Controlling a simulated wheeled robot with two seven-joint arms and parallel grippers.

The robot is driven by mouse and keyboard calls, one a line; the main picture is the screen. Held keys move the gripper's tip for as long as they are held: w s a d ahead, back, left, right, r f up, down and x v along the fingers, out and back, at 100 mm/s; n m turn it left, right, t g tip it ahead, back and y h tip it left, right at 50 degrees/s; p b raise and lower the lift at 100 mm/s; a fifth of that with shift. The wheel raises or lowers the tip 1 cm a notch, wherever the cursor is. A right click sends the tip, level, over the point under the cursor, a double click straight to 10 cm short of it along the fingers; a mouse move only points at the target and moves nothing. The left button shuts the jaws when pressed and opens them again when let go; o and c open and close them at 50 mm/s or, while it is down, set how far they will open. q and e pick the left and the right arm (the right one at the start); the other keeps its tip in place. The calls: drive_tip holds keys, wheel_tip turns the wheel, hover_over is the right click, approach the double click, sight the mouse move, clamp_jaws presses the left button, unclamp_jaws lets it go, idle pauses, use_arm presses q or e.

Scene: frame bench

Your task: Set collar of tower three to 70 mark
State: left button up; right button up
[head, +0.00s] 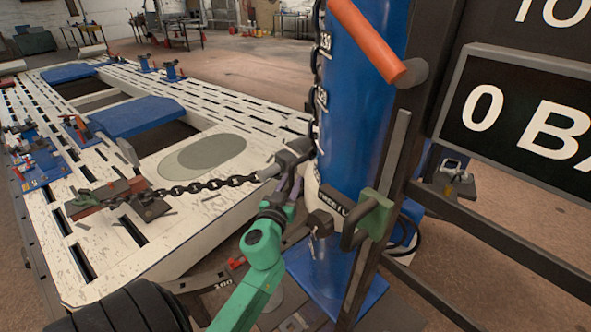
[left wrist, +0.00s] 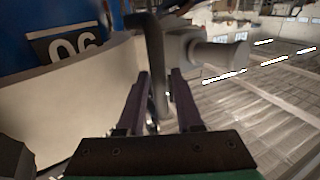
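A blue tower (head: 350,130) stands upright with white scale numbers down its left side, 130 among them. A small dark label (head: 335,202) on it seems to read "TOWER"; I cannot read its number surely. A pale collar (head: 312,182) is round the tower, partly hidden; in the left wrist view it is the pale curved band (left wrist: 85,100). Above it a scale plate (left wrist: 70,45) shows digits like "06", perhaps upside down. My left gripper (head: 291,185) is at the collar's left side. Its fingers (left wrist: 160,78) are apart, with a grey bar (left wrist: 157,55) between them. My right gripper is out of view.
A dark chain (head: 205,186) runs from a grey fitting (head: 290,157) at the tower to a clamp (head: 108,195) on the white slotted bench (head: 230,235). An orange bar (head: 370,42) crosses above. A display (head: 525,115) and dark frame rails stand at right.

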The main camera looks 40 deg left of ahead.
use_arm(q)
drive_tip(key=x, duration=0.4)
drive_tip(key=shift+d, duration=0.1)
drive_tip(key=shift+s, duration=0.1)
clamp_jaws()
idle(1.2)
